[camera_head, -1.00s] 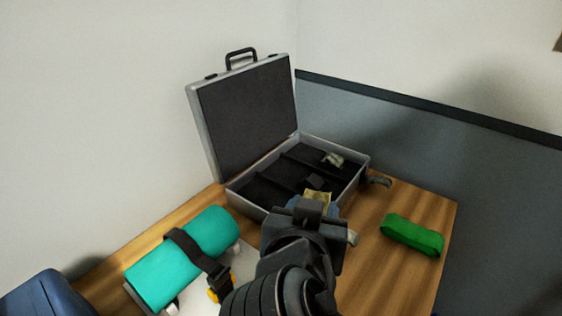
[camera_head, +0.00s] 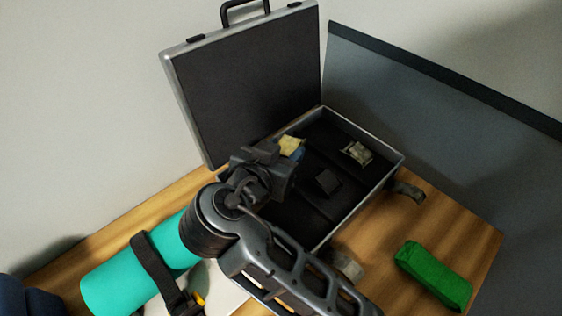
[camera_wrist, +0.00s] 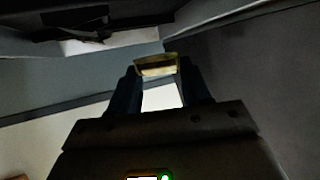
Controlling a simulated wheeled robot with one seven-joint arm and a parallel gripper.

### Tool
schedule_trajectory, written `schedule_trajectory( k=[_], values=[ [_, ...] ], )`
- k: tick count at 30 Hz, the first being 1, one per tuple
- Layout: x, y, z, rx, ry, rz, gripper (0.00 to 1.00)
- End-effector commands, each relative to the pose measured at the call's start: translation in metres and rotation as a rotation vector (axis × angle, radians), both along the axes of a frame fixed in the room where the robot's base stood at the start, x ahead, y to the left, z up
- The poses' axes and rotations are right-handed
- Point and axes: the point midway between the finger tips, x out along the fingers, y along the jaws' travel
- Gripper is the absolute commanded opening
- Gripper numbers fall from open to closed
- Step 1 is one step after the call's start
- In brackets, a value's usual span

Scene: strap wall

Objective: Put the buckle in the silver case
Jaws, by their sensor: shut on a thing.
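The silver case (camera_head: 388,184) stands open on the table, its dark lid (camera_head: 245,85) raised at the back left. My gripper (camera_head: 293,151) is over the left part of the case, in front of the lid. It is shut on a small yellowish, brass-like piece, which I take as the buckle (camera_head: 290,144). In the wrist view the buckle (camera_wrist: 156,65) sits across the two fingertips. Whether it touches the case floor cannot be told. My arm hides the case's front left part.
Inside the case lie a pale metallic piece (camera_head: 357,152) and a small black block (camera_head: 326,181). A green pouch (camera_head: 434,275) is on the right of the table. A teal roll (camera_head: 130,280) with a black strap (camera_head: 155,265) lies at the left.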

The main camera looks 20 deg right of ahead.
Motion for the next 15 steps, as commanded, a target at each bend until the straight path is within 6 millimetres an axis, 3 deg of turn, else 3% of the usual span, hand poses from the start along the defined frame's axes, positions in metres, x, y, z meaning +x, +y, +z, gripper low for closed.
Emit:
schedule_trajectory(
  k=[5,15],
  values=[
    [0.004,0.003,-0.008,-0.001,0.001,-0.001,0.15],
    [0.004,0.003,-0.043,-0.001,0.0,-0.001,0.15]
  ],
)
